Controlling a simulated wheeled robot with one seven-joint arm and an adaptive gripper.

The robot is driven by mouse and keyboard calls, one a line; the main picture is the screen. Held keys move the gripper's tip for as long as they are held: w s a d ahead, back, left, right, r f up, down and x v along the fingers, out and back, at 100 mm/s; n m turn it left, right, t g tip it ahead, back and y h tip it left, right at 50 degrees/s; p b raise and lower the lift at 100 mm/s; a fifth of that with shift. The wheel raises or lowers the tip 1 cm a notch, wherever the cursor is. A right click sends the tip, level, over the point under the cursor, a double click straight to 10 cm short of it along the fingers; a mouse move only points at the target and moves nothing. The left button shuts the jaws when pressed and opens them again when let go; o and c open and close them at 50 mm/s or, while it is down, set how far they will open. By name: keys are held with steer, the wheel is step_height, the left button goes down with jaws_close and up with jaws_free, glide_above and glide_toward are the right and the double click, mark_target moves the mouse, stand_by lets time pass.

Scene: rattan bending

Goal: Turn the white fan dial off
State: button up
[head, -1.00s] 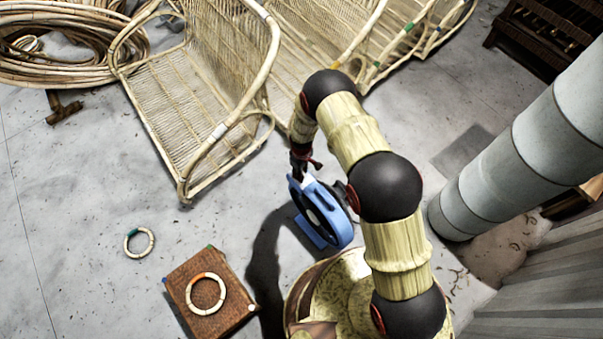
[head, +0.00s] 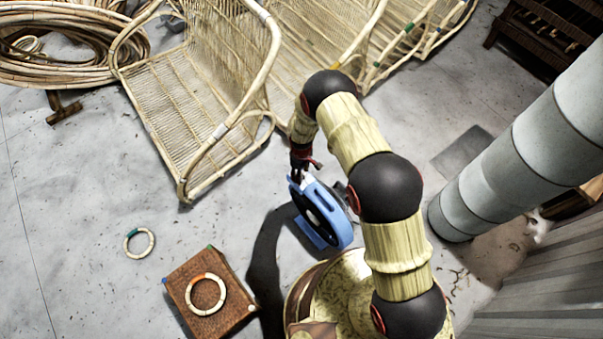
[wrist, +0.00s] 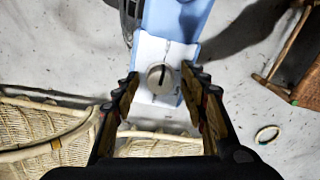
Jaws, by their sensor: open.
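The blue fan (head: 324,213) stands on the floor in the head view, right below my gripper (head: 300,171). In the wrist view the fan's blue body (wrist: 178,18) is at the top, with a white panel (wrist: 150,52) below it. A round grey dial (wrist: 161,79) with a dark pointer line sits on that panel. The pointer looks close to upright in the picture, with a slight tilt. My gripper (wrist: 162,95) is open, with one finger on each side of the dial. I cannot tell whether the fingers touch it.
A woven box (head: 211,302) with a ring (head: 206,294) on top stands at the lower left. Another ring (head: 139,243) lies on the floor. Rattan chair frames (head: 190,110) and a rattan coil (head: 70,50) fill the back. A thick grey duct (head: 520,150) is at the right.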

step_height(320, 180, up, 12)
stand_by(0.7)
stand_by(0.4)
